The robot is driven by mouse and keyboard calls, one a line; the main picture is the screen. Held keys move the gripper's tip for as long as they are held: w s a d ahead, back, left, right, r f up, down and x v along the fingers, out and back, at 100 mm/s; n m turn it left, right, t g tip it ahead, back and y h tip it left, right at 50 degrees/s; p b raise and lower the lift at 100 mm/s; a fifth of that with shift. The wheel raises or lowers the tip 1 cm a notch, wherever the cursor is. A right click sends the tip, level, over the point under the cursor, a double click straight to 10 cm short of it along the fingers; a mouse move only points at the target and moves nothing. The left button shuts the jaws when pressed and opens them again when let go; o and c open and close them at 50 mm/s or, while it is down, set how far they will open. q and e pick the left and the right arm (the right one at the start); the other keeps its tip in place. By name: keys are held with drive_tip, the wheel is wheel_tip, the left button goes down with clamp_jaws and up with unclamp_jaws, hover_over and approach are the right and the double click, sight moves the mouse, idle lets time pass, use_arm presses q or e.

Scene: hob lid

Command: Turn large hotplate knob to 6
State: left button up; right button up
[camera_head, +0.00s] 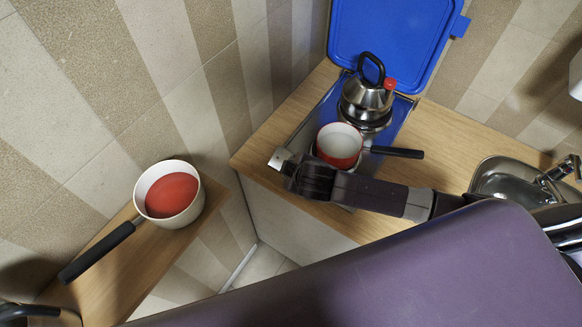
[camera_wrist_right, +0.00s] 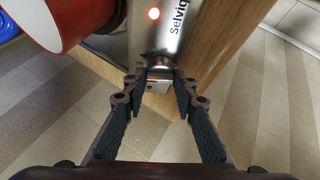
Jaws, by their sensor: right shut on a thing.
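The hob (camera_head: 308,124) is set in the wooden counter, with its blue lid (camera_head: 390,40) raised behind it. My right gripper (camera_head: 281,162) is at the hob's front left edge. In the right wrist view, its fingers (camera_wrist_right: 162,84) are shut on a small silver knob (camera_wrist_right: 160,80) at the panel's edge. No scale or number beside the knob is readable, so its setting cannot be told. My left gripper is not in view.
A red saucepan (camera_head: 340,143) stands on the hob close behind my right gripper, its handle pointing right. A steel kettle (camera_head: 366,98) stands farther back. A white pot (camera_head: 171,193) with red contents is on a wooden shelf at left. A sink (camera_head: 510,180) is at right.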

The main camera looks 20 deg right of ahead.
drive_tip(key=m, duration=0.1)
drive_tip(key=m+h, duration=0.1)
drive_tip(key=m+t+b, duration=0.1)
drive_tip(key=m, duration=0.1)
drive_tip(key=shift+s+a+f, duration=0.15)
drive_tip(key=shift+a+f, duration=0.05)
drive_tip(key=shift+f, duration=0.1)
drive_tip(key=m+h+b, duration=0.1)
drive_tip(key=m, duration=0.1)
drive_tip(key=shift+a+f+m+t+h+b, duration=0.1)
drive_tip(key=shift+m+t+h+b, duration=0.25)
drive_tip(key=shift+m+t+h, duration=0.05)
drive_tip(key=m+h+b, duration=0.1)
drive_tip(key=m+b, duration=0.2)
drive_tip(key=shift+a+f+m+h, duration=0.1)
drive_tip(key=shift+m+h, duration=0.2)
drive_tip(key=shift+r+m+h+b, duration=0.2)
drive_tip(key=shift+m+h+b, duration=0.8)
drive_tip(key=shift+m+b, duration=0.65)
drive_tip(key=shift+r, duration=0.1)
drive_tip(key=o, duration=1.1)
